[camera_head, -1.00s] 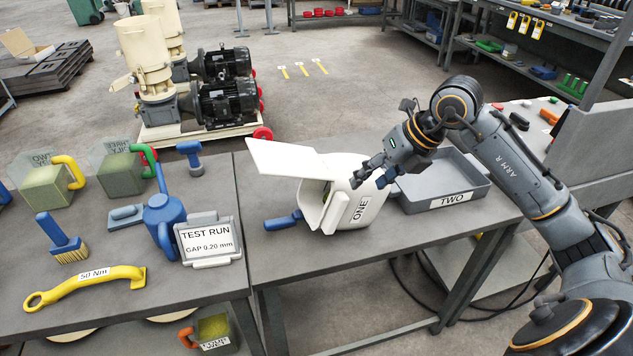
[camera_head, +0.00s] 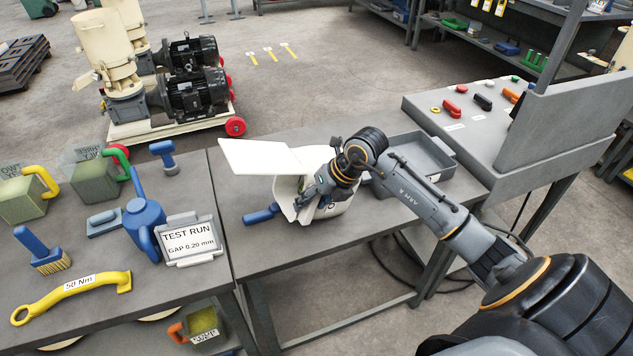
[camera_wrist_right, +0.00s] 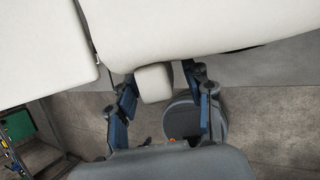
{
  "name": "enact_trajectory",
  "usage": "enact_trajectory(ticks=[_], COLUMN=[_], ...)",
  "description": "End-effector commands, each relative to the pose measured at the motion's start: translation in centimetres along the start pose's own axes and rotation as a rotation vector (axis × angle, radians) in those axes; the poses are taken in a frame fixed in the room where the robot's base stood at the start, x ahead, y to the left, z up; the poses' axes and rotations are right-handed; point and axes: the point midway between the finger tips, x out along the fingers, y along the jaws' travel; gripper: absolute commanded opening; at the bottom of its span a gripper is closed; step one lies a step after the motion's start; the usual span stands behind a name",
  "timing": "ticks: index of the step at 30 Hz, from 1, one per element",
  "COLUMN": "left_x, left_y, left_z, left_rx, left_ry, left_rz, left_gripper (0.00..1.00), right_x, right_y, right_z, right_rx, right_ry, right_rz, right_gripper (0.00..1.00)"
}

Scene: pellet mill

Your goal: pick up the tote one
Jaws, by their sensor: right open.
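The white tote one (camera_head: 341,204) stands on the right-hand grey table with its white lid (camera_head: 265,158) swung open to the left. Its label is mostly hidden behind my right arm. My right gripper (camera_head: 312,205) is at the tote's front side. In the right wrist view, the open fingers of the right gripper (camera_wrist_right: 165,108) are on either side of a small white block-like handle (camera_wrist_right: 154,83) that sticks out from the tote (camera_wrist_right: 180,30). I cannot tell whether the fingers touch it. My left gripper is not in view.
A grey tray (camera_head: 425,155) labelled TWO sits behind my right arm. A blue-handled tool (camera_head: 262,214) lies left of the tote. The left table holds a TEST RUN sign (camera_head: 190,240), a blue can (camera_head: 146,222) and a yellow wrench (camera_head: 75,294). A control console (camera_head: 480,110) stands at right.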

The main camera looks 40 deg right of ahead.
Motion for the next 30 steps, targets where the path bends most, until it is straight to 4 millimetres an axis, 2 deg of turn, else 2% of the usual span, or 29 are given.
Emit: enact_trajectory(ticks=[7,12,15,30], left_x=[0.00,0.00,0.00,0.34], left_y=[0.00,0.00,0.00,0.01], left_z=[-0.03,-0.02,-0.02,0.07], left_rx=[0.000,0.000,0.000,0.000], left_ry=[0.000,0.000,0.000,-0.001], left_rz=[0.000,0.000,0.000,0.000], left_gripper=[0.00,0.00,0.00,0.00], right_x=[0.24,0.21,0.20,-0.27], right_y=[-0.04,-0.04,-0.04,0.11], right_z=[-0.03,-0.01,-0.01,0.38], right_rx=[-0.001,-0.001,-0.001,-0.004], right_ry=[0.000,0.000,0.000,-0.008], right_rz=[-0.001,-0.001,-0.001,0.000], right_gripper=[0.51,0.16,0.00,0.00])
